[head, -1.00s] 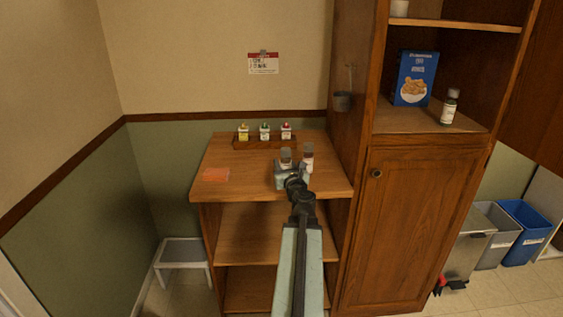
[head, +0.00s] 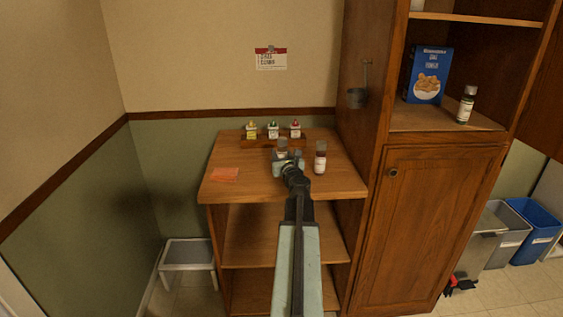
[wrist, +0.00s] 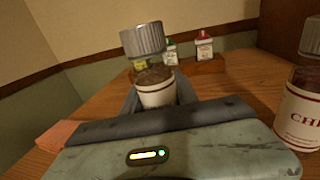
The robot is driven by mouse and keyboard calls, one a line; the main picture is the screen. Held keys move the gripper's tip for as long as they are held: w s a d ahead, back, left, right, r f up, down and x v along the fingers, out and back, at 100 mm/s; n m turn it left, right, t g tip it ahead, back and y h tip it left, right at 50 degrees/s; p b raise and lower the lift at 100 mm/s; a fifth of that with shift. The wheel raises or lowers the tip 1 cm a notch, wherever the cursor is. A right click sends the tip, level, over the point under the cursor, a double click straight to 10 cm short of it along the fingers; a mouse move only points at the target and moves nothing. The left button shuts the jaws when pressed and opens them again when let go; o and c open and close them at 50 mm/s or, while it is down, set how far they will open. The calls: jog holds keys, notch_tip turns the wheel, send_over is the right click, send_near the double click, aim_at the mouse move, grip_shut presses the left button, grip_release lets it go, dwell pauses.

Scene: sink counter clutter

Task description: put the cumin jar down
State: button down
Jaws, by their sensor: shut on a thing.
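A small jar with a grey ribbed cap, a white label band and brown contents, taken to be the cumin jar (wrist: 155,92), stands upright between my gripper's fingers. Its label text cannot be read. In the head view its cap (head: 282,145) shows just above my gripper (head: 287,160), which is shut on it over the wooden counter (head: 250,182). Whether the jar's base touches the counter is hidden by my gripper.
A wooden rack (head: 259,142) with several small bottles is behind. An orange card (head: 225,174) lies left, with bare wood around it. A tall cabinet (head: 388,165) bounds the right.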

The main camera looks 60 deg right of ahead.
jog(key=f+b, duration=0.1)
jog(key=f, duration=0.1)
jog(key=f+b, duration=0.1)
jog(key=shift+s+d+f+b, duration=0.2)
jog(key=shift+d+f+b, duration=0.05)
jog(key=shift+b, duration=0.05)
jog(key=shift+r, duration=0.2)
jog(key=shift+f, duration=0.15)
jog(key=c, duration=0.9)
grip_release()
jog(key=shift+c, duration=0.2)
